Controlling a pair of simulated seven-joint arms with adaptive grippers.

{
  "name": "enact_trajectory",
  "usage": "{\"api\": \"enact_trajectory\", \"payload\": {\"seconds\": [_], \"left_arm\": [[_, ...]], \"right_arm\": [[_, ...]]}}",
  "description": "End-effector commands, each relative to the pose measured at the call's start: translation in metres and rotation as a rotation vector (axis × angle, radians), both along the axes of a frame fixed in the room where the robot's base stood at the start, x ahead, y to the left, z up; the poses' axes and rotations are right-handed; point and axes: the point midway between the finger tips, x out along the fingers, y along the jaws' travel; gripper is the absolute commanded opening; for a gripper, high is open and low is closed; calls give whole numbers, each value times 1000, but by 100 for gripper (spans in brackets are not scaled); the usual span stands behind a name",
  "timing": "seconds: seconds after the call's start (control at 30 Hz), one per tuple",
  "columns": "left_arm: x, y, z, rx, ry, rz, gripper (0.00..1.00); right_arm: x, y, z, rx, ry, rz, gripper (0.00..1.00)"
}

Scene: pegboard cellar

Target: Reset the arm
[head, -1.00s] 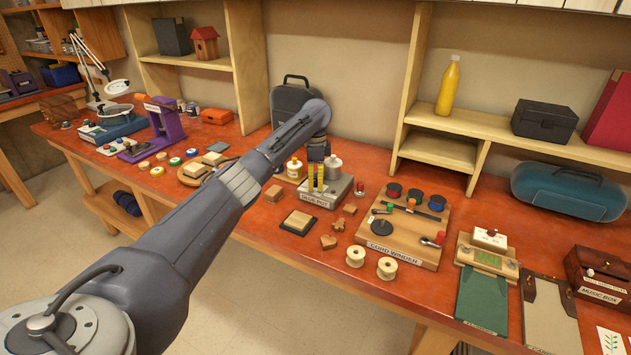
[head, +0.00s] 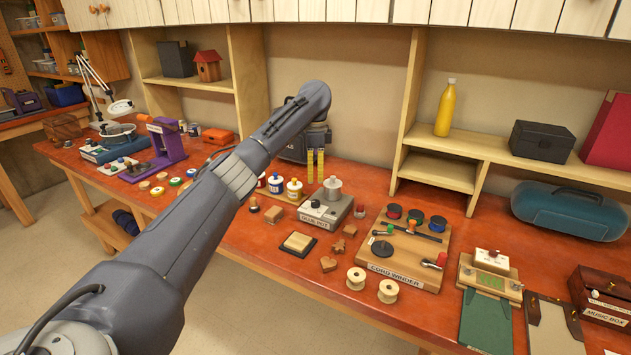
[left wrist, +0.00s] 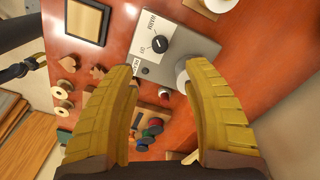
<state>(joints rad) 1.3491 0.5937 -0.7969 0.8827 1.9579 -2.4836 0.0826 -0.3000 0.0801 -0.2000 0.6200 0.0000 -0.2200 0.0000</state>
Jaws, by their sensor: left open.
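My left arm reaches in from the lower left in the head view. My left gripper (head: 315,166) has its yellow fingers pointing down above and behind the glue pot (head: 316,215). In the left wrist view my left gripper (left wrist: 167,80) is open, its two fingers apart with nothing held between them. The grey glue pot unit (left wrist: 175,48), with its dial, lies below the fingers and apart from them. A dark piece with a yellowish tip (left wrist: 22,68) at the wrist view's left edge looks like my right gripper; its jaws cannot be made out.
The cord winder board (head: 400,270) is right of the glue pot, with wooden spools (head: 387,291) in front. A purple press (head: 165,142) stands left. A black case (head: 298,150) is behind my gripper. A shelf with a yellow bottle (head: 445,108) backs the table.

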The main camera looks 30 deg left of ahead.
Motion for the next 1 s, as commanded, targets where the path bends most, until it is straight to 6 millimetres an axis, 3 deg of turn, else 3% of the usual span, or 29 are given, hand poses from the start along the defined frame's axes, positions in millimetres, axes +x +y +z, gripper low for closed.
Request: {"api": "enact_trajectory", "payload": {"seconds": [0.67, 0.77, 0.83, 1.0], "left_arm": [[-1, 5, 4, -11, -9, 9, 50], [-2, 24, -2, -45, -50, 37, 50], [-3, 48, -6, -80, -108, 69, 50], [-8, 132, -4, -123, -319, 156, 50]], "right_arm": [[0, 1, 0, 1, 0, 0, 44], [0, 1, 0, 1, 0, 0, 44], [-1, 1, 0, 1, 0, -1, 44], [-1, 2, 0, 1, 0, -1, 44]]}}
